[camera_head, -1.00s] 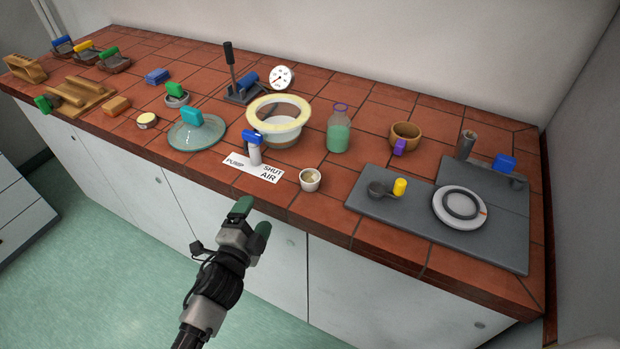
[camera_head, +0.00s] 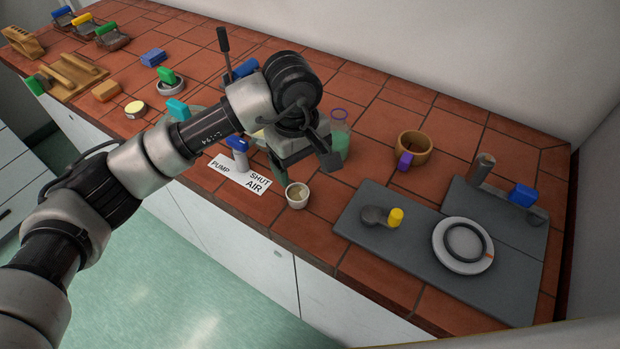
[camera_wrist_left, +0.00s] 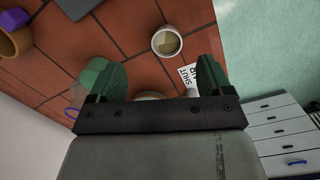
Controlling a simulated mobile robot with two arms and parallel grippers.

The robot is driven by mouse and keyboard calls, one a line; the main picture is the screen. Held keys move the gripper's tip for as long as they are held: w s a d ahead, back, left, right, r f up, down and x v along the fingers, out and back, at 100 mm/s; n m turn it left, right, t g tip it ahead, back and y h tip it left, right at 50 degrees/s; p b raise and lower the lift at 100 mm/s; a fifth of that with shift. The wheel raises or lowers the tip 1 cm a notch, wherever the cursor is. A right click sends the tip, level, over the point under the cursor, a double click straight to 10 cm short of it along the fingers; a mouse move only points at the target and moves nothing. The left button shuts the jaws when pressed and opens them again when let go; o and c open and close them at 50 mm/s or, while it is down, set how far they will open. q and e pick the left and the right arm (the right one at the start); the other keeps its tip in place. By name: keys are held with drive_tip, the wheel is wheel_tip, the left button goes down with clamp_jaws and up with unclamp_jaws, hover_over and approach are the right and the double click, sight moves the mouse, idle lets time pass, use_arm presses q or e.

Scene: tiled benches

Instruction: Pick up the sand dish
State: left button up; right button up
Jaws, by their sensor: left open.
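The sand dish looks to be the small pale cup (camera_head: 297,196) with tan contents, standing upright near the bench's front edge. In the left wrist view the cup (camera_wrist_left: 166,42) lies ahead of the fingertips, between their lines and apart from them. My left gripper (camera_head: 283,163) points down above the bench, just behind the cup. In the left wrist view its green fingers (camera_wrist_left: 158,75) are spread with nothing between them. My left arm hides most of the wide cream-rimmed bowl. My right gripper is not in view.
The pump label (camera_head: 240,176) and blue-topped valve (camera_head: 238,150) are left of the cup. A green-filled bottle (camera_head: 341,138) stands close behind the gripper. A wooden mug (camera_head: 414,148) and grey slab (camera_head: 365,237) are to the right. Tiles between cup and slab are clear.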

sight(298, 192)
use_arm(q)
drive_tip(key=shift+w+a+f+y, duration=0.4)
drive_tip(key=shift+w+a, duration=0.1)
wheel_tip(298, 192, down, 4)
drive_tip(key=shift+s+r+p, duration=0.1)
drive_tip(key=shift+r+p, duration=0.1)
drive_tip(key=shift+p, duration=0.45)
drive_tip(key=shift+f, duration=0.55)
wheel_tip(298, 192, down, 4)
drive_tip(key=shift+r+p, duration=0.15)
drive_tip(key=shift+p, duration=0.95)
drive_tip(key=shift+f, duration=0.6)
drive_tip(key=c, duration=1)
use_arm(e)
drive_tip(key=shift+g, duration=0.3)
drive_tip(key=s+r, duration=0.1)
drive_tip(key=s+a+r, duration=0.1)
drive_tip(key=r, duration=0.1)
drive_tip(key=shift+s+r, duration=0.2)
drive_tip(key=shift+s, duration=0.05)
